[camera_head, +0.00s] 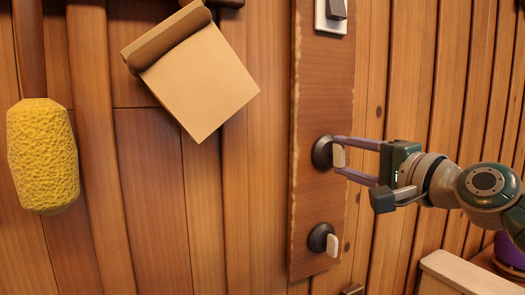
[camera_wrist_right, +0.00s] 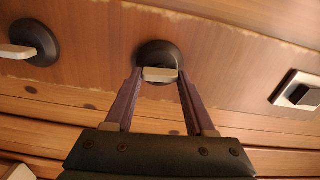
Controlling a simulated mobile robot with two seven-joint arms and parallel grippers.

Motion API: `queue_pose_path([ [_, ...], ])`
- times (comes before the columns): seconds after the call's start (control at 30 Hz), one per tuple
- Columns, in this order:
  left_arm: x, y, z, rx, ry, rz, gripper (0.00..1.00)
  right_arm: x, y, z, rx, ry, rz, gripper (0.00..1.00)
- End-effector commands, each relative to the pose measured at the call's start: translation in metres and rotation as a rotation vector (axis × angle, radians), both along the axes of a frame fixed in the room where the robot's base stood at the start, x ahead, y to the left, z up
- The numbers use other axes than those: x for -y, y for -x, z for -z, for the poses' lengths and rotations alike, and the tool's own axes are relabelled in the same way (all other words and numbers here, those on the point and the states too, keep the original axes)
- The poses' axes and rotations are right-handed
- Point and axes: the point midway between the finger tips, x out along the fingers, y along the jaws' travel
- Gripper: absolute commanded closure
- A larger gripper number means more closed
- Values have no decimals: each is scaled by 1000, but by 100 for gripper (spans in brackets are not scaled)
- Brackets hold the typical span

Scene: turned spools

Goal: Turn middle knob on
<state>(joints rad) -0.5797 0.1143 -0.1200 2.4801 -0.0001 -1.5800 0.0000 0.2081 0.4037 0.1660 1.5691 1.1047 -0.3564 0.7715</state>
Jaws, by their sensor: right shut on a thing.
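The middle knob (camera_head: 321,153) has a round dark base and a pale bar handle, and sits on a tall wooden panel (camera_head: 325,92). My right gripper (camera_head: 341,156) comes in from the right, with its purple fingers on both sides of the pale handle, shut on it. In the right wrist view the middle knob (camera_wrist_right: 159,75) lies between the fingertips (camera_wrist_right: 158,78), its bar running across from one to the other. The bar looks roughly upright in the head view. My left gripper is not in view.
A similar lower knob (camera_head: 318,238) sits below on the panel, and a white plate with a dark switch (camera_head: 334,12) above. A tan box-like piece (camera_head: 198,82) and a yellow textured roller (camera_head: 42,155) hang at the left. A pale wooden ledge (camera_head: 462,270) is at the lower right.

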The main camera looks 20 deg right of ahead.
Motion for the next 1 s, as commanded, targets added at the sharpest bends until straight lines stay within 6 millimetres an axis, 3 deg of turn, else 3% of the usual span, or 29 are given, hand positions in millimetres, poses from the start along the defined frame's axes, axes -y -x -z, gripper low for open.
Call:
queue_pose_path([
  [0.3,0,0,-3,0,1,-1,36,0,0,0,-7,-97,1,100],
  [0.77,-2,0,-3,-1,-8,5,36,0,0,1,-9,-112,1,100],
  [0.8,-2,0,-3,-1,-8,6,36,0,0,1,-9,-112,1,44],
  [1.0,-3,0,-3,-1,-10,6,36,0,0,1,-9,-110,0,21],
])
